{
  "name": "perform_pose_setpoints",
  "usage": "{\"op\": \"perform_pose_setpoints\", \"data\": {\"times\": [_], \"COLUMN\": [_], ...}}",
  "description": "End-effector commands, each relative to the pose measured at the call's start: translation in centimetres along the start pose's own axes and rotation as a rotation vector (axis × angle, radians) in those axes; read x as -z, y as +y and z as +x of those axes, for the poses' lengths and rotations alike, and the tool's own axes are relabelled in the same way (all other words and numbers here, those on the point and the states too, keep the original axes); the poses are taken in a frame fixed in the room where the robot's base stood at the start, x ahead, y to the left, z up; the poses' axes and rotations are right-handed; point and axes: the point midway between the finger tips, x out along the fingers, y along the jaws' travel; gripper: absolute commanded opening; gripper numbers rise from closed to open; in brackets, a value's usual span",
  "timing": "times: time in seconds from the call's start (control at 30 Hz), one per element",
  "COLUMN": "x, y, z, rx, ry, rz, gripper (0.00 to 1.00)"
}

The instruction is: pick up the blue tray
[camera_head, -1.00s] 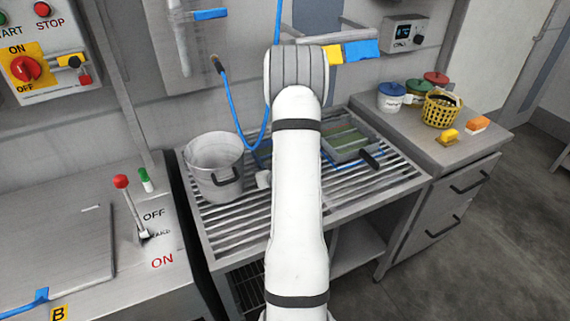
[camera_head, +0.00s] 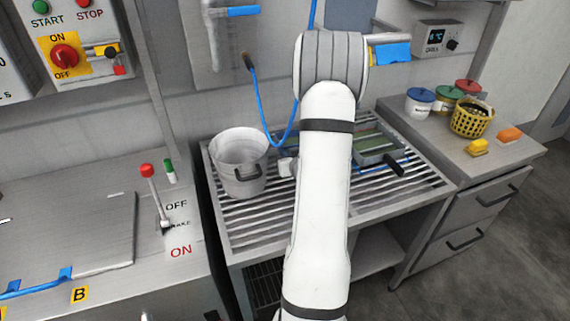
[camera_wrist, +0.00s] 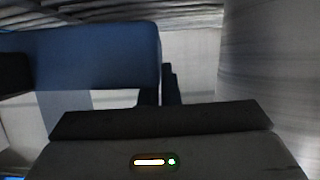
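My white arm reaches over the slatted draining table in the head view and hides much of what lies behind it. My gripper is hidden there; its dark body (camera_wrist: 160,120) fills the lower part of the wrist view. A large blue surface (camera_wrist: 85,58) stands close in front at the upper left of the wrist view, probably the blue tray. I cannot tell whether the fingers touch it or are closed on it. In the head view a thin blue edge (camera_head: 368,170) shows right of my arm, below a grey bin with green contents (camera_head: 378,147).
A steel pot (camera_head: 240,165) stands on the slatted table (camera_head: 260,222), left of my arm. A blue hose (camera_head: 262,108) hangs behind. A lever (camera_head: 155,195) stands left.

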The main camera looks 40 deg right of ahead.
Motion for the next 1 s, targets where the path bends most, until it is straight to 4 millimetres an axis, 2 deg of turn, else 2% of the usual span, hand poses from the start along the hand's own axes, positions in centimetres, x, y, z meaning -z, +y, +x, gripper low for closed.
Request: {"op": "perform_pose_setpoints", "data": {"times": [0.2, 0.5, 1.0], "x": [2.4, 4.4, 5.3], "y": [0.1, 0.1, 0.3], "z": [-0.9, -1.8, -2.2], "rx": [-0.001, 0.0, -0.004], "ry": [0.006, 0.004, 0.003], "rz": [-0.003, -0.001, 0.001], "gripper": [0.0, 0.0, 0.0]}}
